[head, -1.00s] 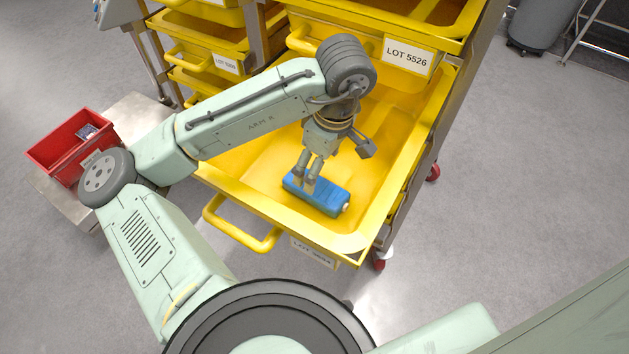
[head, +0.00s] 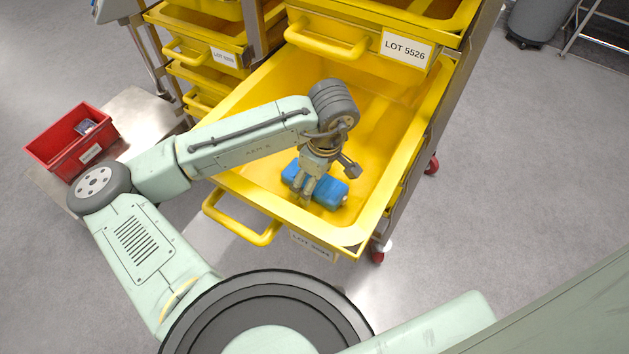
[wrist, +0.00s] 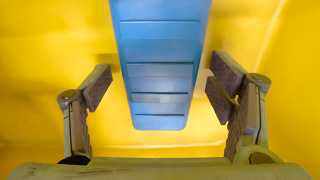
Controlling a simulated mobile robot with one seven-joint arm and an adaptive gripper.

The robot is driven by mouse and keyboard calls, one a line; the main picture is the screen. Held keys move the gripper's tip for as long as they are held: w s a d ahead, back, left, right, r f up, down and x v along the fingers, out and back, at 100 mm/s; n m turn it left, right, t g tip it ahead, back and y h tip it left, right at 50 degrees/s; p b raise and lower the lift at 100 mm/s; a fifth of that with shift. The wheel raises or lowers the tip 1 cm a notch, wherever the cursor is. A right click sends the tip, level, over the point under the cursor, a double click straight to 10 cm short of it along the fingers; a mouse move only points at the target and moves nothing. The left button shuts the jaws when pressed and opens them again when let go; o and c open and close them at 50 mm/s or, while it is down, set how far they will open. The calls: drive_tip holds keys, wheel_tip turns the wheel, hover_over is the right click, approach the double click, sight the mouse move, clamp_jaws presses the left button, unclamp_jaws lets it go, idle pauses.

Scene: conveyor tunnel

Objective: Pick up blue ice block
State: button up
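The blue ice block (head: 329,192) lies on the floor of the open yellow drawer (head: 238,205). My gripper (head: 305,196) points down into the drawer and partly covers the block in the head view. In the wrist view the block (wrist: 160,62) is a long ridged blue slab, its near end between and slightly ahead of my fingers. My gripper (wrist: 160,91) is open there, with one finger on each side of the block. Yellow gaps show between the block and both fingers, so neither touches it.
More yellow drawers (head: 205,50) are at the upper left. A red bin (head: 68,143) with a small item stands on a metal surface (head: 135,120) at left.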

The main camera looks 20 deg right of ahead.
drive_tip(key=c, duration=1.4)
drive_tip(key=shift+c, duration=0.2)
wheel_tip(320, 180, up, 10)
drive_tip(key=shift+r, duration=0.1)
